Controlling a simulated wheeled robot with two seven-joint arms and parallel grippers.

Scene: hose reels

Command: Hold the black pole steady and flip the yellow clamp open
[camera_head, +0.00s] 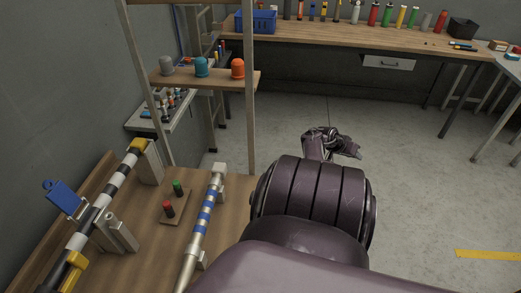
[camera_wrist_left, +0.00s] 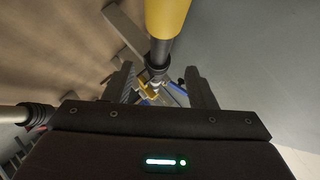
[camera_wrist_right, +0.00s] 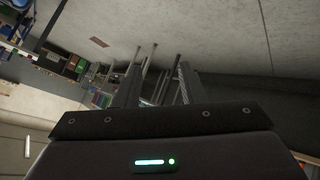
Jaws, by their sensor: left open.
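The black pole (camera_head: 103,201) with white bands lies along the wooden bench at the left in the head view, resting in grey blocks. A yellow clamp (camera_head: 75,268) sits around its near part, and a yellow band (camera_head: 137,146) is at its far end. A blue clamp flap (camera_head: 65,196) stands up beside the pole. In the left wrist view, my left gripper (camera_wrist_left: 165,80) is open, with a dark pole section (camera_wrist_left: 160,50) and a yellow part (camera_wrist_left: 167,16) ahead of it. My right gripper (camera_wrist_right: 157,85) is open and empty, facing floor and shelving.
A silver pole with blue bands (camera_head: 205,221) lies parallel at the bench's right. Between the poles is a button board (camera_head: 174,208) with red and green buttons. A shelf with colored caps (camera_head: 202,67) stands behind.

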